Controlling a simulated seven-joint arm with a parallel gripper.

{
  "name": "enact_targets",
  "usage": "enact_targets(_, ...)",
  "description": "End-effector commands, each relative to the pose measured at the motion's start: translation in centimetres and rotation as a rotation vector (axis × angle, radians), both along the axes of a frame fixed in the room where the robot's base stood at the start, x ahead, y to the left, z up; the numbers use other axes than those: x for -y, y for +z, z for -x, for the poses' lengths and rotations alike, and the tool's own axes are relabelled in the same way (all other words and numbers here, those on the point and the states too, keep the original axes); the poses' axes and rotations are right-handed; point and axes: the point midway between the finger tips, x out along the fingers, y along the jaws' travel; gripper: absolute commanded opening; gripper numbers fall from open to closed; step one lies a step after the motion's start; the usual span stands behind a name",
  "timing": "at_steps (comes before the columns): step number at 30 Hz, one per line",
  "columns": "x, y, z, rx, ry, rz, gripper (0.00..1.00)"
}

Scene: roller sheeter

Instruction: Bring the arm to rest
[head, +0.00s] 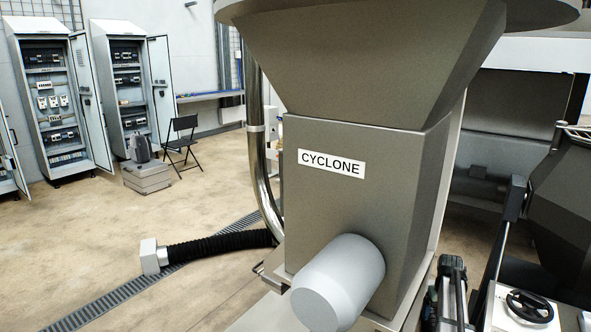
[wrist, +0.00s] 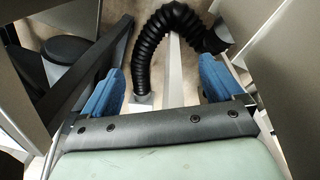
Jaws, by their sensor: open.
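My gripper (wrist: 160,72) shows in the wrist view with its two blue fingers wide apart. Nothing is held between them. A black corrugated hose (wrist: 150,48) with a pale block at its end shows beyond and between the fingers; I cannot tell how far below it lies. I cannot make out my gripper in the head view.
The grey cyclone housing (head: 370,205), with a rounded pale cylinder (head: 338,283) sticking out, fills the middle of the head view. A black hose (head: 215,246) lies on the floor at left. A handwheel (head: 530,306) stands at lower right.

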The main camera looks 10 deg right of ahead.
Motion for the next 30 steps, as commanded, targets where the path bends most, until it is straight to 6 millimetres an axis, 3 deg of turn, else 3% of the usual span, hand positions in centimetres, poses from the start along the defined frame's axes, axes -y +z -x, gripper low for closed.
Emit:
enact_targets(1,-2.1,-2.1,0.8,-0.018,0.007,-0.019,0.94)
enact_targets(6,-7.8,-7.8,2.8,-0.072,0.023,-0.070,0.94)
enact_targets(15,-17.5,-16.4,8.2,-0.179,0.045,-0.149,0.94)
enact_targets(21,-22.8,-20.5,12.3,-0.247,0.055,-0.187,0.94)
enact_targets(30,-29.8,-25.1,18.9,-0.347,0.075,-0.222,0.94)
